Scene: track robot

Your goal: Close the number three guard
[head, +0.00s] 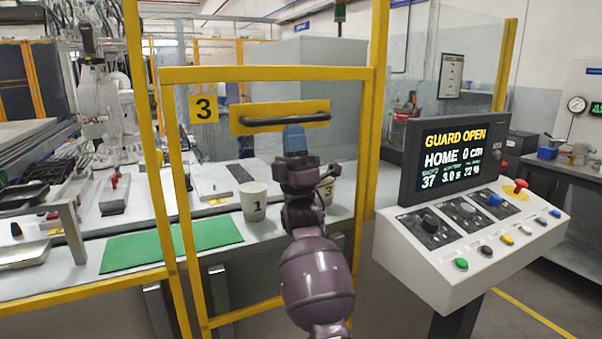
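The number three guard (266,74) is a yellow-framed clear panel in front of me, with a yellow "3" plate (204,108) at its upper left. A dark bar handle (262,121) is fixed on a yellow strip across its upper part. My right gripper (294,132) is raised in front of the guard, its blue fingertips at the lower edge of the handle's right half. I cannot tell whether they touch the bar, or how far apart they are. The console display (452,157) reads "GUARD OPEN". My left gripper is not in view.
A sloped console (470,250) with buttons and knobs stands close on the right. Behind the guard, a bench carries a cup marked 1 (253,205), a cup marked 3 (327,190) partly hidden by my arm, and a green mat (130,250). A yellow post (376,90) stands right of the guard.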

